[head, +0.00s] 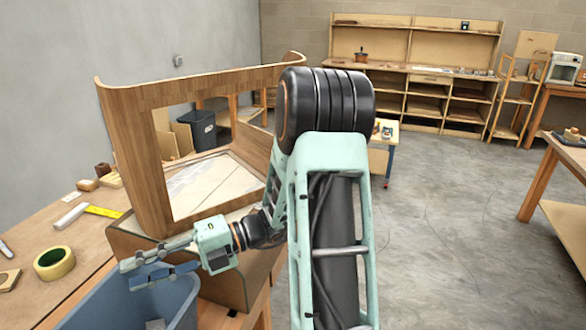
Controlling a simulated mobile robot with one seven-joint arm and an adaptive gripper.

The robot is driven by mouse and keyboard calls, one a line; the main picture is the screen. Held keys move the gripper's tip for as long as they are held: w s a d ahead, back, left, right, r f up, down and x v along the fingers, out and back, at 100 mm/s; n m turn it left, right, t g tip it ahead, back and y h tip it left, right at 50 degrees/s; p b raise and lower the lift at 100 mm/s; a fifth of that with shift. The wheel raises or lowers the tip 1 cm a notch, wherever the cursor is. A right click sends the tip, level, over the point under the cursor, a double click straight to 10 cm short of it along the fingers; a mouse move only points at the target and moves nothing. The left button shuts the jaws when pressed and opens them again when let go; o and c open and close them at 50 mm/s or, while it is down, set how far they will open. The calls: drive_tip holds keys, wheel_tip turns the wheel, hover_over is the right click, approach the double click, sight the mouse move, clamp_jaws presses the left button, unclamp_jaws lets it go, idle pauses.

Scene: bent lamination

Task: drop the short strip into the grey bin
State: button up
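A blue-grey bin (180,300) stands at the lower left, against the bench front, cut off by the bottom of the picture. My gripper (129,273) is just above the bin's opening, pointing left. Its two fingers are apart, and I see nothing between them. A small pale piece (155,325) shows inside the bin at the bottom edge; I cannot tell if it is the short strip. No other piece is clearly recognisable as the short strip. A darker grey bin (200,130) stands further back, seen through the opening in the bent wooden panel.
The tall bent wooden panel (135,130) stands just behind my gripper. The wooden bench (95,245) at left holds a tape roll (55,263), a yellow strip (103,211) and small wood blocks (87,185). Shelves (430,85) line the back wall. The concrete floor (440,230) at right is clear.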

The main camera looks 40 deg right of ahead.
drive_tip(key=shift+d, duration=0.1)
drive_tip(key=f+v, duration=0.1)
drive_tip(key=v, duration=1)
drive_tip(key=shift+d+r, duration=0.4)
drive_tip(key=shift+r, duration=0.05)
